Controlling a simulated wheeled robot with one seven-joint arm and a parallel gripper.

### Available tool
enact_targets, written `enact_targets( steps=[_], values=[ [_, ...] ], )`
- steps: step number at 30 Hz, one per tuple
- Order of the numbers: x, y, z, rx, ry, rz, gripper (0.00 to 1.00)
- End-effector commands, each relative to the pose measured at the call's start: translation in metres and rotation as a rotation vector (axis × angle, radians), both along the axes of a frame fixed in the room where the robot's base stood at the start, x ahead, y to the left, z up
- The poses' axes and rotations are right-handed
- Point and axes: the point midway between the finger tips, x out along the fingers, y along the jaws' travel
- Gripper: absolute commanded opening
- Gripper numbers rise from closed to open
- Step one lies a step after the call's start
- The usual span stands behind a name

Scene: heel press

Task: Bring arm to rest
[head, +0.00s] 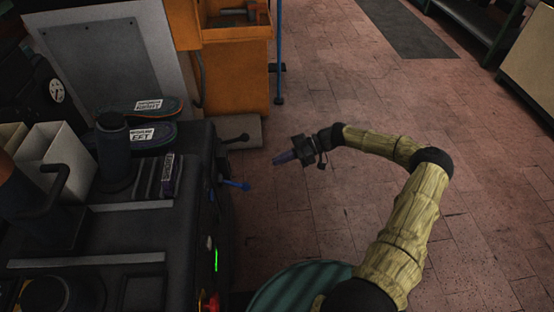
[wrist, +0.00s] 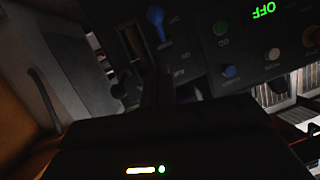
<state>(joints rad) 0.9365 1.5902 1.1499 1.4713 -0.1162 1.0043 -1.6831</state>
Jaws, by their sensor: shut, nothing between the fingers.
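My arm (head: 400,235) reaches out in a bend over the open floor, to the right of the dark machine. My gripper (head: 285,157) is at its end, pointing left toward the machine's side and clear of it. It is shut and holds nothing. In the wrist view the dark gripper body fills the lower part, and the fingers (wrist: 158,90) show only dimly. Beyond them is the machine's control panel (wrist: 240,50), with a green display (wrist: 264,10) that appears upside down and reads OFF.
The dark machine (head: 150,230) carries two insoles with labels (head: 150,136) on top. A blue-tipped lever (head: 236,184) and a black lever (head: 235,139) stick out from its right side. An orange cabinet (head: 236,80) stands behind. The brick floor (head: 330,90) around my gripper is clear.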

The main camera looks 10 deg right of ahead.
Motion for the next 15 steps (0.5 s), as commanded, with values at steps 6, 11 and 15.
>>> enact_targets(
  steps=[6, 11, 15],
  values=[
    [0.000, -0.002, 0.000, 0.000, 0.000, -0.003, 0.00],
    [0.000, -0.002, 0.000, -0.003, 0.002, -0.003, 0.00],
    [-0.006, 0.010, 0.002, -0.048, 0.039, 0.022, 0.00]
  ],
)
